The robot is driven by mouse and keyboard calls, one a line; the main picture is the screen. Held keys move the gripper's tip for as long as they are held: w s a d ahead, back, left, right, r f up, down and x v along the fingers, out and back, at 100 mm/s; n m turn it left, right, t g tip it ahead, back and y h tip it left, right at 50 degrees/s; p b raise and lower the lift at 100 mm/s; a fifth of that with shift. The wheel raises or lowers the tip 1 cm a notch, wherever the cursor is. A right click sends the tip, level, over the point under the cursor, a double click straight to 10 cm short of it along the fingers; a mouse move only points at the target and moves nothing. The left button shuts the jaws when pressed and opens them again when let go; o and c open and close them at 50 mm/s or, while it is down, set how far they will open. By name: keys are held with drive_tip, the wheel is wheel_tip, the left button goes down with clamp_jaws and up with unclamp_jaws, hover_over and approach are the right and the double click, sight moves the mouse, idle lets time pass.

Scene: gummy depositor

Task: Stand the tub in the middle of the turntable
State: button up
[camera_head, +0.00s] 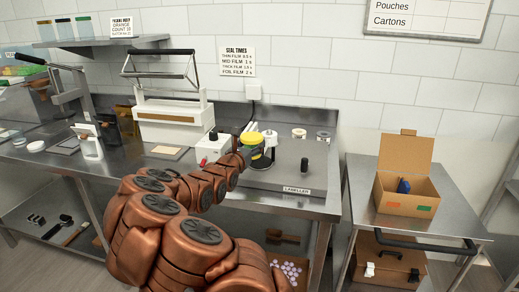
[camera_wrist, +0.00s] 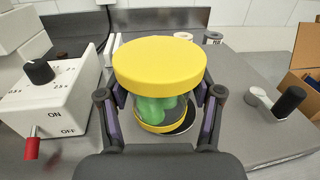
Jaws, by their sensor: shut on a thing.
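The tub (camera_wrist: 160,62) is clear with a wide yellow lid, green contents and a yellow band at its foot. It looks upright in the wrist view, and its lid also shows in the head view (camera_head: 251,138). My gripper (camera_wrist: 160,98) is shut on the tub's sides below the lid, one finger on each side. The turntable (camera_wrist: 187,124) is a dark disc with a pale edge, partly hidden below the tub, showing mostly to its right. I cannot tell whether the tub's foot touches it or is centred on it.
The grey labeller (camera_head: 290,172) has a dark-knobbed crank (camera_wrist: 280,105) to the right. A white control box (camera_wrist: 50,95) with a dial and red switch stands close on the left. Small rolls (camera_head: 299,133) lie behind. An open carton (camera_head: 407,188) stands on the right table.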

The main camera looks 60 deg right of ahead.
drive_tip(key=d, duration=0.4)
drive_tip(key=shift+s+d+f+p, duration=0.2)
drive_tip(key=shift+d+p, duration=0.05)
drive_tip(key=shift+p, duration=0.1)
drive_tip(key=shift+f+p, duration=0.5)
drive_tip(key=shift+f, duration=1.25)
drive_tip(key=shift+f, duration=0.1)
drive_tip(key=o, duration=1.1)
drive_tip(key=shift+o, duration=0.2)
drive_tip(key=b+v, duration=0.2)
drive_tip(key=v, duration=0.7)
drive_tip(key=shift+a, duration=0.35)
drive_tip(key=shift+b+v, duration=0.4)
drive_tip(key=shift+v, duration=0.8)
drive_tip(key=shift+s+r, duration=0.1)
drive_tip(key=shift+r, duration=0.15)
